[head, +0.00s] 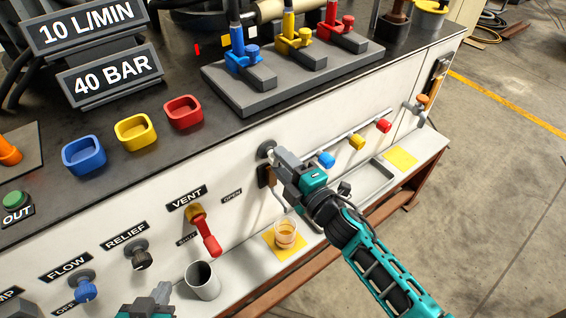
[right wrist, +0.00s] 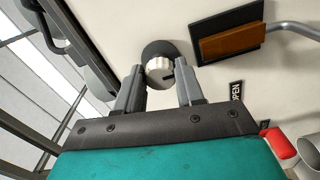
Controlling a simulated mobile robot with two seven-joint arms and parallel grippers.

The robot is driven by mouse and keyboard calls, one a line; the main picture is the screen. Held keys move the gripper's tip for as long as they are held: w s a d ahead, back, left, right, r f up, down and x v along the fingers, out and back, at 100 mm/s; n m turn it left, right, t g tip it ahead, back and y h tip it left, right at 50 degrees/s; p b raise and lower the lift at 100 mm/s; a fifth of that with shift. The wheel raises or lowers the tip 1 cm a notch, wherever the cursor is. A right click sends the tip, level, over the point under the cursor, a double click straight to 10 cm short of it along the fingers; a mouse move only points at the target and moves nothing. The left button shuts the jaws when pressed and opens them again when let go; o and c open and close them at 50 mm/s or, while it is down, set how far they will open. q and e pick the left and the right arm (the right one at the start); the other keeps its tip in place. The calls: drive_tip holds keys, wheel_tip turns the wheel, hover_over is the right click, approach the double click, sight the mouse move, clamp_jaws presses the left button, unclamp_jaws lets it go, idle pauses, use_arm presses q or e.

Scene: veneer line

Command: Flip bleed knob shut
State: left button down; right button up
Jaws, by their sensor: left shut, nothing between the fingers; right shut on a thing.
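In the right wrist view my right gripper (right wrist: 161,78) is shut on a round silver knob (right wrist: 158,68) with a dark mark on its face and a black collar behind it. In the head view this gripper (head: 275,158) reaches the front panel, and only the knob's collar (head: 266,148) shows beyond the fingers. No label for this knob is readable, so I cannot confirm from lettering that it is the bleed knob. My left gripper (head: 160,291) is at the bottom of the head view, shut and empty, beside a white cup.
A red vent lever (head: 210,244) hangs left of my right gripper, near OPEN (head: 232,195) and SHUT labels. A brown block (right wrist: 234,46) on a dark plate is close to the held knob.

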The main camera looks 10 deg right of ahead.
drive_tip(key=o, duration=1)
drive_tip(key=shift+o, duration=0.2)
drive_tip(key=v, duration=1.3)
